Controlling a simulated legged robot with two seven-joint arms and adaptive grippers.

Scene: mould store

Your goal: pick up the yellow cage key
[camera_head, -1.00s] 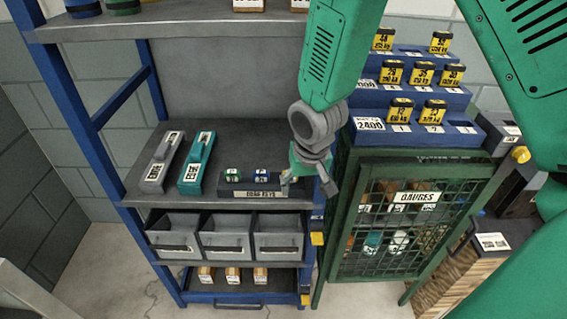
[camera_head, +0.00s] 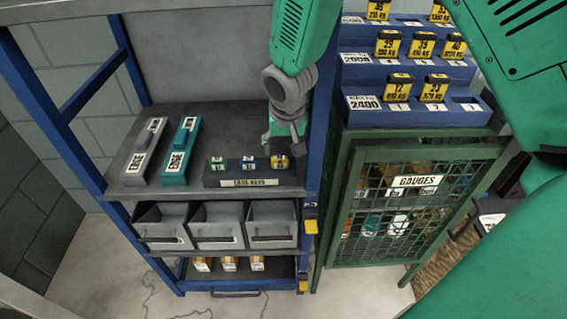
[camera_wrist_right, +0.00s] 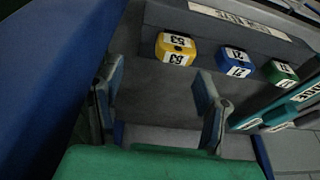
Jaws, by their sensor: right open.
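The yellow cage key (camera_head: 281,162) is the right-most key in a dark rack (camera_head: 215,181) labelled for cage keys, at the front right of the shelf. In the right wrist view the yellow key (camera_wrist_right: 176,48) lies just beyond the fingertips, roughly between their lines. My right gripper (camera_head: 284,147) is open and empty, close behind and above the yellow key. Its two fingers (camera_wrist_right: 158,75) show apart in the right wrist view. My left gripper is not in view.
A blue key (camera_head: 249,163) and a green key (camera_head: 217,165) share the rack. A blue shelf post (camera_head: 322,130) stands close right of my right gripper. A teal block (camera_head: 181,155) and a grey block (camera_head: 143,155) lie left. A green mesh cage (camera_head: 415,152) stands right.

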